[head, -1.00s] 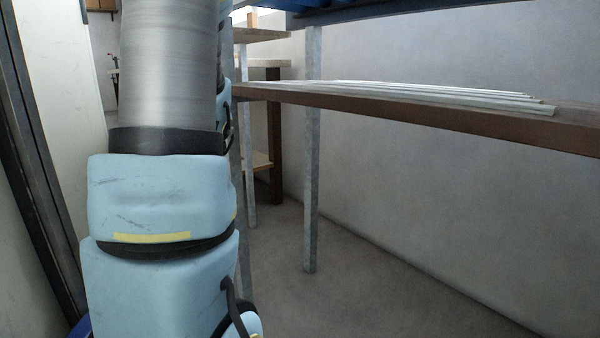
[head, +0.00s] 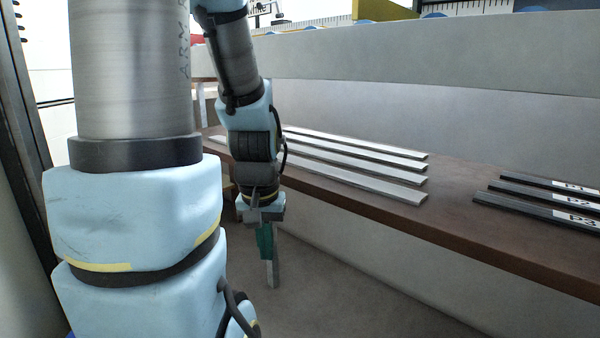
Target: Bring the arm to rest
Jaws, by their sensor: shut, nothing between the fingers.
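My arm comes down from the top in the head view, with its large pale blue and grey links at the left. Its far end hangs downward, left of the middle. My gripper (head: 271,281) points straight down, shut and empty, in front of the brown shelf's edge. It is apart from the profiles, and one finger hides most of the other.
A brown shelf (head: 455,225) runs along the wall. Several pale profiles (head: 375,182) lie on it right of the gripper. Three dark labelled profiles (head: 545,200) lie farther right. A grey ledge (head: 440,60) with coloured items is above. Floor below the gripper is clear.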

